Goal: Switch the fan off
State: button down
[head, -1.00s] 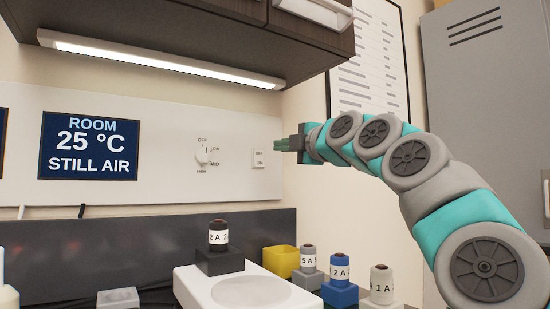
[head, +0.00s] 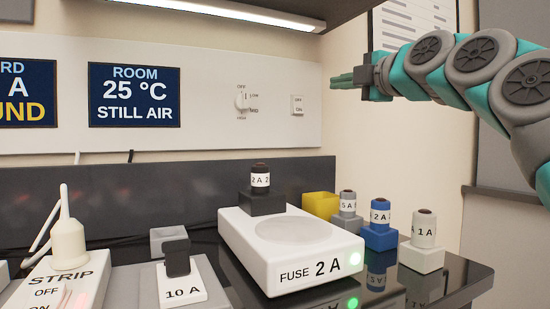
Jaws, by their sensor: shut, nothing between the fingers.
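A rotary knob (head: 241,101) sits on the white wall panel with OFF, LOW, MID and HIGH marked around it. Its exact pointer setting is too small to tell. A small white rocker switch (head: 297,106) marked OFF and ON is to its right. No fan is in view. My gripper (head: 334,80) points left with its green fingers shut and empty. It appears above and right of the rocker switch, apart from it in the picture.
A display (head: 134,95) reads ROOM 25 °C STILL AIR. A lit cabinet (head: 225,12) hangs above.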

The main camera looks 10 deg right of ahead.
aim_at(298, 101)
jog(key=k+l, duration=0.15)
jog(key=k, duration=0.35)
jog(key=k+l, duration=0.15)
jog(key=k, duration=0.35)
